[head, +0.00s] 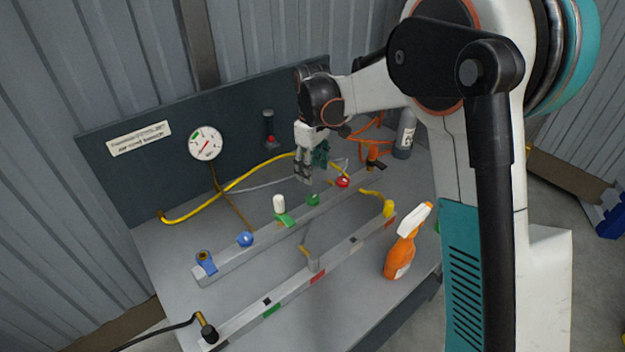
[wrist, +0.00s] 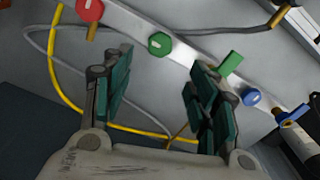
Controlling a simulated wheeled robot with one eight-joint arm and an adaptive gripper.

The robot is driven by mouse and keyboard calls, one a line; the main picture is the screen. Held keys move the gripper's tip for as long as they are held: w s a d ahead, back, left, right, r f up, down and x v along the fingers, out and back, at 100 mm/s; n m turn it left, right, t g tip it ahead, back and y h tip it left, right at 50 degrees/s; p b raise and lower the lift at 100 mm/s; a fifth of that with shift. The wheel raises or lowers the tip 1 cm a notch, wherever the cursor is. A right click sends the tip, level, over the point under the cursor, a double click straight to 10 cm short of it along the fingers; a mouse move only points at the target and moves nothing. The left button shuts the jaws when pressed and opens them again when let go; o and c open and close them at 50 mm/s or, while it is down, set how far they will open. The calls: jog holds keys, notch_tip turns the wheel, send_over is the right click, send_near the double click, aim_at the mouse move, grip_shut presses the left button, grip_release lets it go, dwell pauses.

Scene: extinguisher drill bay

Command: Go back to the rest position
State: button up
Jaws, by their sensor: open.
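My gripper (head: 303,172) hangs from my arm over the back part of the grey bench in the head view. It points down, above the rear rail (head: 235,258) near the green knob (head: 313,200). In the wrist view my gripper (wrist: 155,95) shows two teal-padded fingers set wide apart, with nothing between them. The green knob (wrist: 160,43) lies beyond the fingertips there, and the red knob (wrist: 90,9) is at upper left. The blue knob (wrist: 250,97) and a green lever (wrist: 231,64) are at right. I cannot tell whether the gripper touches anything.
A dark back panel (head: 110,185) with a round gauge (head: 205,143) stands close behind the gripper. An orange spray bottle (head: 404,250) stands at the bench's front right. A grey bottle (head: 404,135) is at the back right. A yellow hose (head: 240,180) runs along the back.

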jog(key=shift+r, duration=0.75)
jog(key=s+d+r+m+t, duration=0.3)
jog(key=s+d+r+m, duration=0.35)
jog(key=s+r, duration=0.65)
jog(key=s+d+f+m+t, duration=0.1)
jog(key=s+d+t, duration=0.1)
jog(key=s, duration=0.7)
jog(key=s+d+f+m+t, duration=0.2)
jog(key=s+d, duration=0.3)
jog(key=s, duration=0.4)
jog(key=shift+d+m, duration=0.1)
jog(key=shift+m, duration=0.15)
